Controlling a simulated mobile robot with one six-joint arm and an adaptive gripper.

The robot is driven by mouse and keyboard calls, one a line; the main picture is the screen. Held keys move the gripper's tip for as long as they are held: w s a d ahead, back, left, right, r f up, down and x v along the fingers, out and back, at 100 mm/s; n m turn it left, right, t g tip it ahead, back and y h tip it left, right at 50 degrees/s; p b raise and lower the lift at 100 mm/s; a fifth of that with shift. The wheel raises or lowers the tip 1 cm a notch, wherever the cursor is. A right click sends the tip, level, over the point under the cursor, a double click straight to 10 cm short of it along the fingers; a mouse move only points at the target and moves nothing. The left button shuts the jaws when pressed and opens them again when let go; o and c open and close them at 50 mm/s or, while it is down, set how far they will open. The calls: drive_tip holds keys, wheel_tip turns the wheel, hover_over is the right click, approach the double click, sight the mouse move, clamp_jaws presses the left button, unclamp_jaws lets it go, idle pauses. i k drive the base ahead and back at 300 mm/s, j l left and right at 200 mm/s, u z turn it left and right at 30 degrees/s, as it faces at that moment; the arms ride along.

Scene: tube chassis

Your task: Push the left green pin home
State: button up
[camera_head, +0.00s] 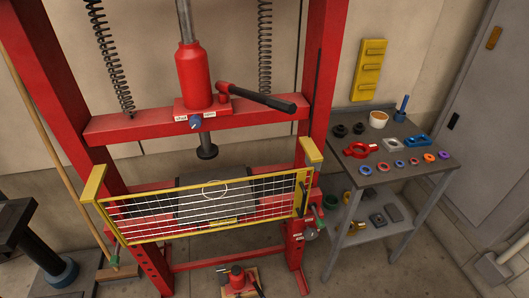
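A red shop press frame stands at the centre, with a red cross beam (150,122) between its posts. A small green piece (115,254) shows low by the left post, beside the wooden pole; it may be the left green pin, but it is too small to tell how far in it sits. Another green part (319,212) shows at the right post. A yellow-framed mesh guard (150,217) spans the front of the press between the posts. My gripper is not in view.
A red bottle jack (195,75) with a black-gripped handle (262,99) sits on the beam. A grey side table (432,172) with rings and tools stands at the right. A smaller red jack (237,279) is on the floor. A dark object (15,215) fills the left edge.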

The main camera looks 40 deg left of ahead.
sight(114, 261)
drive_tip(key=u, duration=2.9)
